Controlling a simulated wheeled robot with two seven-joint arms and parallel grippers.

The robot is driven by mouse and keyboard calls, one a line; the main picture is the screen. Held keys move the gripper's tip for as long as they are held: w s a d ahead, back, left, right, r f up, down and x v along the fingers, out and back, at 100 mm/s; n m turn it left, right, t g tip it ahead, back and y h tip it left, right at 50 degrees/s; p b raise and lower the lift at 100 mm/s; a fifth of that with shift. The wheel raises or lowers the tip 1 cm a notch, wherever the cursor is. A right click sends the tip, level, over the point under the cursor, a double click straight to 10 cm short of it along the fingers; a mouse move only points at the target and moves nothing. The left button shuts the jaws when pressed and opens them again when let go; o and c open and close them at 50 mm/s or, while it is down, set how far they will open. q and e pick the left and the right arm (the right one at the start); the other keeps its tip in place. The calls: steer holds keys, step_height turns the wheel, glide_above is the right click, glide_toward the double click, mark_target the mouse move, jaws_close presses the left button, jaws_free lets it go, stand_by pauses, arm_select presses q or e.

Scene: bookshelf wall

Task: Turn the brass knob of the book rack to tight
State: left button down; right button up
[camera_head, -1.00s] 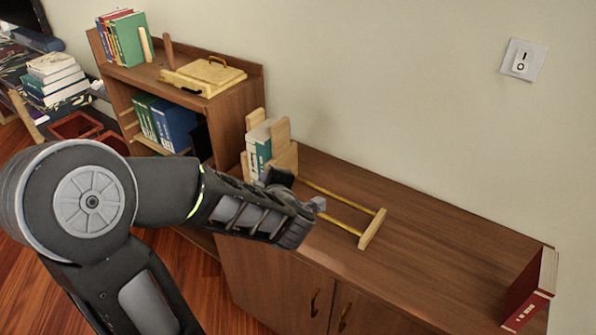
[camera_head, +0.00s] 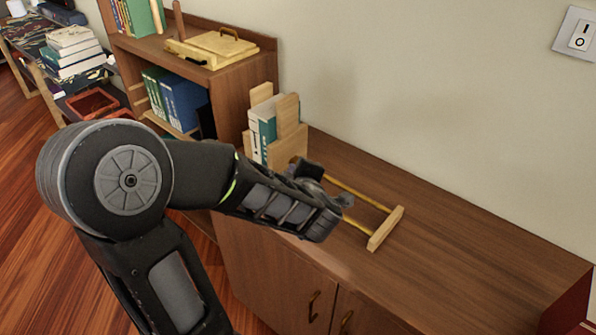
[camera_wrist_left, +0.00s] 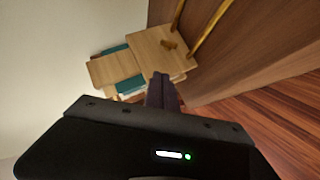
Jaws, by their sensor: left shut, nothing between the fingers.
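The wooden book rack (camera_head: 290,150) stands on the low cabinet, with a few books (camera_head: 262,128) held at its left end. Two brass rails (camera_head: 357,195) run right to a wooden end bar (camera_head: 386,229). In the left wrist view, the small brass knob (camera_wrist_left: 170,44) is on the face of the rack's wooden block (camera_wrist_left: 155,55). My left gripper (camera_head: 308,171) is above the rails, beside the block, and hides the knob in the head view. Its fingers (camera_wrist_left: 161,82) are shut and empty, appearing just below the knob; contact cannot be told. My right gripper is out of view.
A taller bookshelf (camera_head: 235,85) with books and a yellow wooden case (camera_head: 215,48) stands left of the rack. A red book (camera_head: 570,308) is at the cabinet's right end. A light switch (camera_head: 580,35) is on the wall.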

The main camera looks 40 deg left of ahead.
arm_select(q)
steer(key=shift+f, duration=0.15)
glide_toward(294, 158)
steer(key=a, duration=0.4)
steer(key=shift+w+f, duration=0.6)
steer(key=shift+w, duration=0.25)
steer(key=shift+w+f, duration=0.55)
steer(key=shift+w, duration=0.3)
